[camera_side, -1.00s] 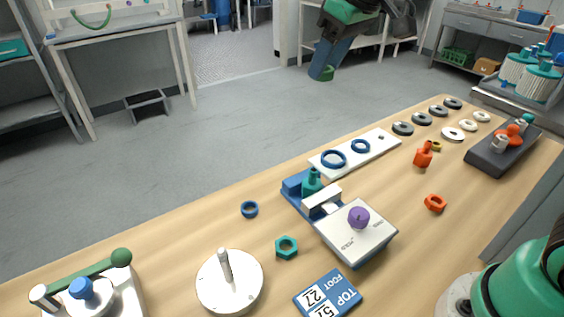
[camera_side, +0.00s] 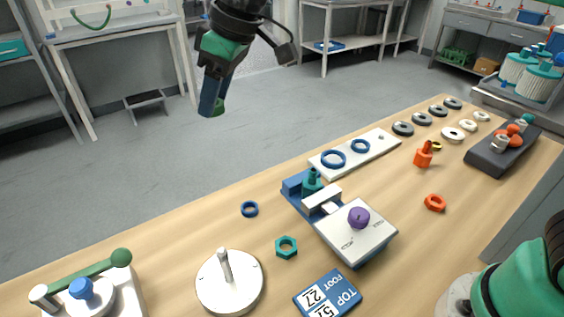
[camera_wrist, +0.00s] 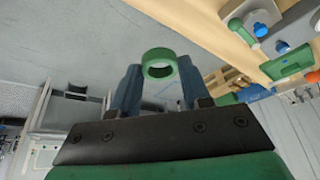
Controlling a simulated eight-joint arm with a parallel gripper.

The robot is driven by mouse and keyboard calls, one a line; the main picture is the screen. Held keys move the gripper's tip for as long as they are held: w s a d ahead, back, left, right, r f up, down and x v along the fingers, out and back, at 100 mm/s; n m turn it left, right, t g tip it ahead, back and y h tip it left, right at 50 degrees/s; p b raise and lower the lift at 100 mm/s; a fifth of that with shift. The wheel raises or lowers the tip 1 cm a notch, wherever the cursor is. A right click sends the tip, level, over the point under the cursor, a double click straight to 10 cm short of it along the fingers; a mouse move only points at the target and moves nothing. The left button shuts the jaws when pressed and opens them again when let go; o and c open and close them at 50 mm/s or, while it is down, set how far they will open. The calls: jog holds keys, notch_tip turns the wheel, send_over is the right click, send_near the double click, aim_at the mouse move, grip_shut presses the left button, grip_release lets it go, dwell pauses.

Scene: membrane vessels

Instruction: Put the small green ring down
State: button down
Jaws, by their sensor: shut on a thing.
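My gripper (camera_side: 213,104) is in the upper middle of the side view, well above the table and pointing down. Its blue fingers are shut on the small green ring (camera_side: 218,107), which shows at the fingertips. In the wrist view the green ring (camera_wrist: 159,63) sits between the two fingertips of my gripper (camera_wrist: 160,72), its hole visible. The ring touches nothing else that I can see.
The wooden table (camera_side: 190,230) carries a white disc with a peg (camera_side: 228,285), a blue ring (camera_side: 250,209), a teal nut (camera_side: 286,247), a clamp block with a purple knob (camera_side: 358,218) and a white plate with two blue rings (camera_side: 382,147). Bare wood lies left of the blue ring.

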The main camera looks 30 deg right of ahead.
jog(key=n, duration=0.2)
send_over(208, 230)
jog(key=d, duration=0.1)
notch_tip(208, 230, down, 3)
jog(key=shift+y, duration=0.3)
jog(key=f, duration=1.4)
jog(key=shift+s+f, duration=0.3)
jog(key=shift+f, duration=2.25)
jog(key=shift+f, duration=0.1)
jog(key=shift+c, duration=2.1)
grip_release()
